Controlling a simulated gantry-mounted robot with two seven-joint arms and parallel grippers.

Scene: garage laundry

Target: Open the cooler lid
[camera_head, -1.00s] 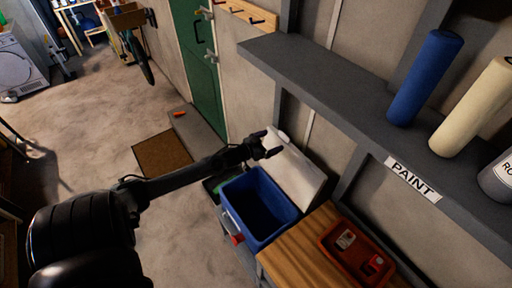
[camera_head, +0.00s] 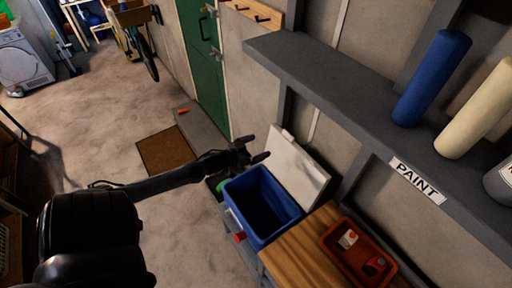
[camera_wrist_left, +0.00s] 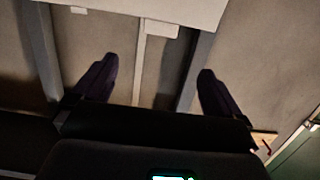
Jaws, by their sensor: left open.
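The blue cooler (camera_head: 238,192) stands beside the wooden bench top, with its dark inside showing. Its white lid (camera_head: 298,170) is raised and leans back toward the wall. My left gripper (camera_head: 257,148) is open and empty, just left of the lid's upper left edge, above the cooler's far end. It seems apart from the lid. In the left wrist view its two fingers (camera_wrist_left: 152,85) are spread wide with nothing between them, and the white lid (camera_wrist_left: 180,8) crosses the top. My right gripper is not in view.
A wooden bench top (camera_head: 297,248) with a red tray (camera_head: 340,262) sits right of the cooler. A grey shelf (camera_head: 340,100) with rolls and a paint label runs above along the wall. The floor (camera_head: 90,150) at left is clear around a brown mat (camera_head: 163,150).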

